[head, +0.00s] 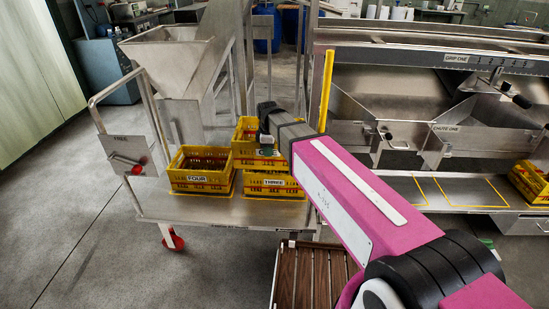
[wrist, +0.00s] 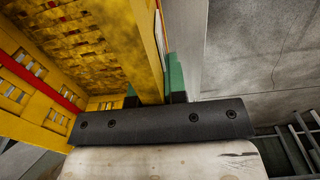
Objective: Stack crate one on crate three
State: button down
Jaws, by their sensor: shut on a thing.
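The crate in my grip, a yellow slatted crate (head: 246,132), is directly above crate three (head: 272,189), whose label reads THREE. The held crate's own label is mostly hidden by my gripper, so I cannot read it fully. My gripper (head: 268,150) is shut on its near wall. In the wrist view, my gripper (wrist: 157,92) has green pads on both sides of the yellow crate wall (wrist: 143,50). I cannot tell whether the upper crate touches crate three's rim or hangs just above it.
Crate four (head: 201,180) stands left of crate three on the metal cart (head: 215,212). A steel hopper (head: 175,60) rises behind. Another yellow crate (head: 530,181) sits at the far right of the bench beside empty yellow-outlined spots (head: 470,190). A brown slatted rack (head: 310,275) stands in front.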

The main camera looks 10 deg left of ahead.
jog(key=w+f, duration=0.1)
jog(key=w, duration=0.1)
jog(key=w+d+f, duration=0.1)
jog(key=w, duration=0.1)
jog(key=w+f, duration=0.2)
jog(key=shift+w+d+f, duration=0.1)
jog(key=shift+w+d, duration=0.15)
jog(key=shift+w, duration=0.05)
jog(key=shift+f, duration=2.05)
jog(key=c, duration=1.2)
grip_release()
jog(key=shift+o, duration=0.2)
notch_tip(320, 180, up, 12)
